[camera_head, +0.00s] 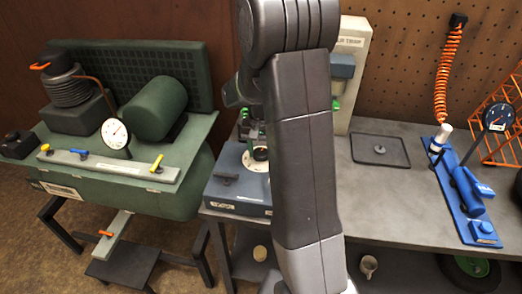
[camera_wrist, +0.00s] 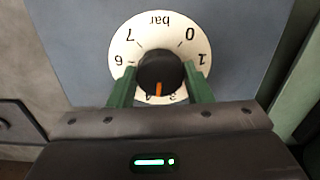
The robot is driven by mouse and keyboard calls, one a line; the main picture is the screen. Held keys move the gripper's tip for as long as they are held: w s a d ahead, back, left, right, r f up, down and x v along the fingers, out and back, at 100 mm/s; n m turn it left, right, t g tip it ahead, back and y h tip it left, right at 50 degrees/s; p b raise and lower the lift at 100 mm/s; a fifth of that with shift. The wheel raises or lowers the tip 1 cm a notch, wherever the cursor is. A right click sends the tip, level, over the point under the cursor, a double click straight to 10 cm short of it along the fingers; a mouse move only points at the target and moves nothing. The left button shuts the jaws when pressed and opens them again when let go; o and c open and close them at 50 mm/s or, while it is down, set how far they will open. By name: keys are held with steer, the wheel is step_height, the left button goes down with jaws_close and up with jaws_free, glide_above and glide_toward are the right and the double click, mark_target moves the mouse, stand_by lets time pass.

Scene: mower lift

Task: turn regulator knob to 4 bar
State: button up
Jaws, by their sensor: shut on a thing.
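The regulator knob (camera_wrist: 160,72) is black with an orange pointer mark. It sits at the centre of a white dial (camera_wrist: 140,30) marked in bar, seen upside down in the wrist view. The orange mark points toward the bottom of the picture, between the partly visible 4 and 3. My gripper (camera_wrist: 160,82) has its two green fingers on either side of the knob, shut on it. In the head view, the blue regulator box (camera_head: 228,192) stands on the bench. My arm hides part of the box and most of the gripper there.
A green compressor (camera_head: 160,105) with a round gauge (camera_head: 115,133) stands at the left. A dark tray (camera_head: 380,150) lies on the grey bench (camera_head: 400,205). A blue tool (camera_head: 465,190) with another gauge (camera_head: 497,116) is at the right, below an orange coiled hose (camera_head: 447,65).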

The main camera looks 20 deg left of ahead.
mark_target(261, 152)
steer(key=shift+m, duration=1.2)
steer(key=shift+r, duration=0.1)
steer(key=o, duration=1)
steer(key=shift+c, duration=0.2)
step_height(261, 152, up, 14)
steer(key=shift+f, duration=0.25)
